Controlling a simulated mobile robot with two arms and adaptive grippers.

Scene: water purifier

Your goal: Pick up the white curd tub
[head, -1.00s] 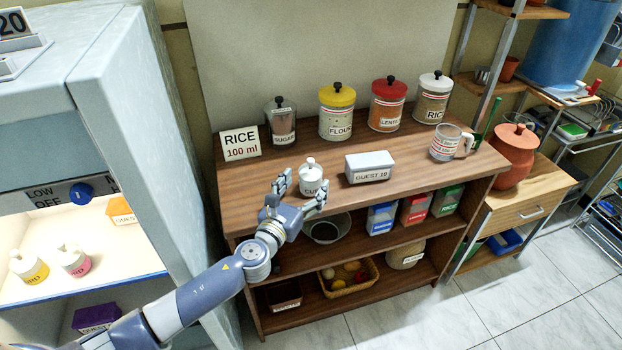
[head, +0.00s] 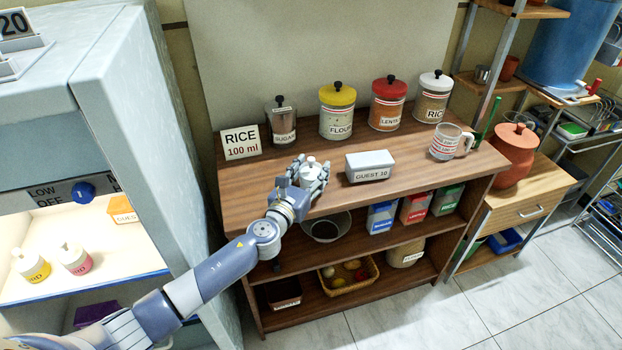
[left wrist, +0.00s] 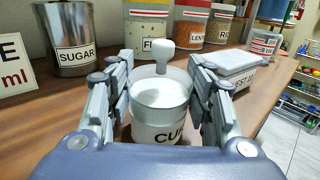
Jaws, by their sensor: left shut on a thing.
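The white curd tub (head: 310,171) stands upright on the wooden counter, with a knobbed lid and a label that is partly hidden. In the left wrist view the tub (left wrist: 160,108) sits between the fingers, its label reading "CU" before a finger covers the rest. My left gripper (head: 308,180) reaches in from the front left and is shut on the tub, one finger on each side. The same gripper (left wrist: 162,100) fills the lower part of the left wrist view. My right gripper is not in view.
A white "GUEST 10" box (head: 370,166) stands just right of the tub. Sugar (head: 281,120), flour (head: 337,112), lentils (head: 387,103) and rice (head: 433,98) jars line the back. A rice sign (head: 241,142) stands left.

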